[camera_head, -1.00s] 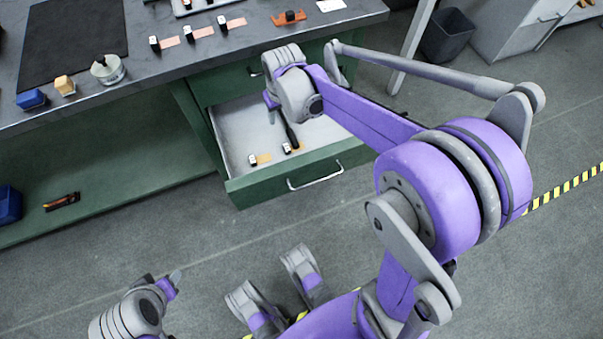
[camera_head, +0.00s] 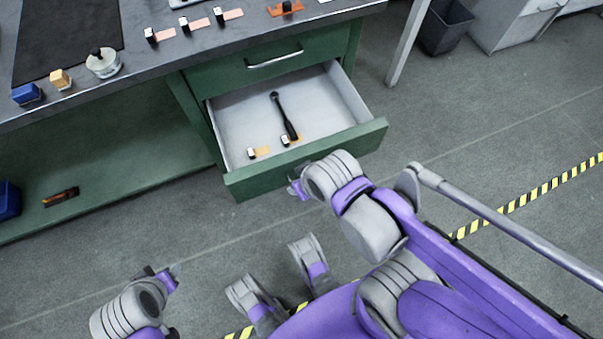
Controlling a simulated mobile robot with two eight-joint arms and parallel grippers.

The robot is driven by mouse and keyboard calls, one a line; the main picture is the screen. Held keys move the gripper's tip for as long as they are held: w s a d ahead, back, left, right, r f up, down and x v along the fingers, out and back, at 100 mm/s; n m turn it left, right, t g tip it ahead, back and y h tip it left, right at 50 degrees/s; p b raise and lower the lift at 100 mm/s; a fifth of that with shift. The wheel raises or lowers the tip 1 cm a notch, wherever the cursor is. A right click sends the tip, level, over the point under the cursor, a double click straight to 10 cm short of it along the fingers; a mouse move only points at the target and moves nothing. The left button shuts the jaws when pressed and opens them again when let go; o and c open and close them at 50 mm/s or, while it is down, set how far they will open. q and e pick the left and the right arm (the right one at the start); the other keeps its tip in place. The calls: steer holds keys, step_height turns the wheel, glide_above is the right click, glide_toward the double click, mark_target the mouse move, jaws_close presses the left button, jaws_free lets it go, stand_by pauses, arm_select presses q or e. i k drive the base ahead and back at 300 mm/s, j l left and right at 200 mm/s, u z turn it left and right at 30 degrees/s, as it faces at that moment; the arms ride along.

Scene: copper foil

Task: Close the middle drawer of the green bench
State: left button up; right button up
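The green bench (camera_head: 85,160) stands at the upper left. Its middle drawer (camera_head: 240,182) is pulled out, with a green front and a pale interior. A black-handled tool and two small dark-and-white items on orange strips lie inside. My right gripper (camera_head: 297,189) is on the near side of the drawer front, in front of its middle. The drawer's handle is hidden there; whether the gripper touches the front is unclear. Its fingers are mostly hidden by my wrist. My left gripper (camera_head: 163,278) is low at the left, away from the drawer, its finger opening unclear.
The closed top drawer (camera_head: 250,72) is above, with a silver handle (camera_head: 274,58). The grey benchtop (camera_head: 155,62) holds several small items. An orange-and-black tool (camera_head: 61,196) lies on the lower shelf. A dark bin (camera_head: 445,27) stands at the upper right.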

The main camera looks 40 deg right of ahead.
mark_target(322, 104)
steer(key=k+l+z, duration=0.15)
steer(key=z, duration=0.35)
steer(key=k+l+z, duration=0.25)
steer(key=z, duration=0.2)
steer(key=l+z, duration=0.1)
